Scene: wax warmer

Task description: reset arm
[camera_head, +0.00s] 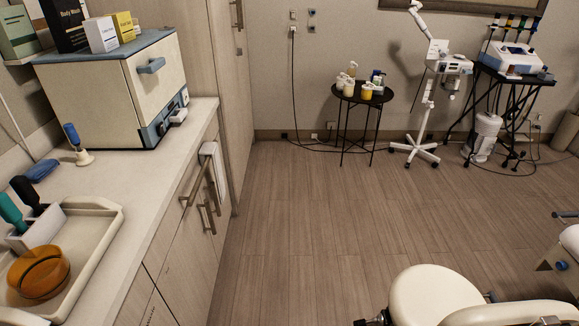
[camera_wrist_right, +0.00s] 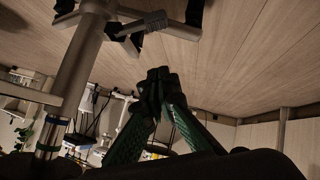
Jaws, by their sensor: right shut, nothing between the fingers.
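My right gripper (camera_wrist_right: 157,82) shows in the right wrist view. Its two dark green fingers come together at the tips with nothing between them. It is in the open, with a metal post to the left and wood-look surfaces behind it. In the head view a small dark part (camera_head: 374,321) shows at the bottom edge beside the stool; I cannot tell what it belongs to. My left gripper is not in view.
On the left counter (camera_head: 112,187) stand a cream cabinet (camera_head: 100,95) with a blue top, a tray (camera_head: 95,233) and an amber bowl (camera_head: 38,272). A cream stool (camera_head: 430,292) is at the bottom. A black side table (camera_head: 350,97) stands at the back. The middle floor is clear.

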